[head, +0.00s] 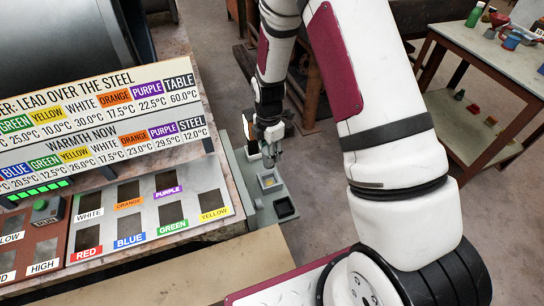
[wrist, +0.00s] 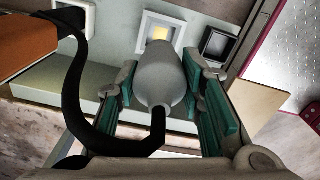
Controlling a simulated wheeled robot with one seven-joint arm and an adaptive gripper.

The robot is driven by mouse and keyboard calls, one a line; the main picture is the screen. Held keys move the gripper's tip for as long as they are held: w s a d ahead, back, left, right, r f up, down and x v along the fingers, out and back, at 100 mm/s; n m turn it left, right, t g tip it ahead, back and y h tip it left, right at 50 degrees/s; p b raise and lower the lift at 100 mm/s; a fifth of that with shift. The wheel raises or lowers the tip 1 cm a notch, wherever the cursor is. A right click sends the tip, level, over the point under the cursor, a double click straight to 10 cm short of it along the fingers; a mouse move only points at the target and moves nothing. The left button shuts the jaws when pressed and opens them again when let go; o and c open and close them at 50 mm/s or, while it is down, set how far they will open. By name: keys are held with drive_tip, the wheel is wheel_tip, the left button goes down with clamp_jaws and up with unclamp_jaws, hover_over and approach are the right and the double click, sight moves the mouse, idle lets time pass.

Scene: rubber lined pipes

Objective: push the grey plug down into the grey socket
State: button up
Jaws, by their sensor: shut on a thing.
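My gripper (head: 272,150) is above the pale socket strip in the head view. In the wrist view my gripper (wrist: 163,88) is shut, its green-padded fingers on either side of the grey plug (wrist: 161,72). A black cable runs from the plug's near end. The plug's far end points toward the middle socket, a light grey square frame with a yellowish inside (wrist: 177,22), and covers its lower part. This grey socket (head: 268,181) also shows in the head view, just below my gripper. Plug and socket look apart; the exact gap is unclear.
A dark-centred socket (wrist: 217,42) lies right of the middle one, and a white-framed one (wrist: 90,14) lies left. An orange block (wrist: 38,40) and the looping cable fill the wrist view's left. A labelled sign (head: 100,120) and bin panel (head: 150,205) stand left of the strip.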

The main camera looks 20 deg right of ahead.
drive_tip(key=shift+f+b, duration=1.8)
drive_tip(key=shift+f, duration=1.4)
drive_tip(key=shift+f+b, duration=1.35)
drive_tip(key=shift+f, duration=0.6)
drive_tip(key=o, duration=1.3)
drive_tip(key=shift+r, duration=0.15)
drive_tip(key=shift+r+p, duration=2.5)
drive_tip(key=shift+r, duration=1.4)
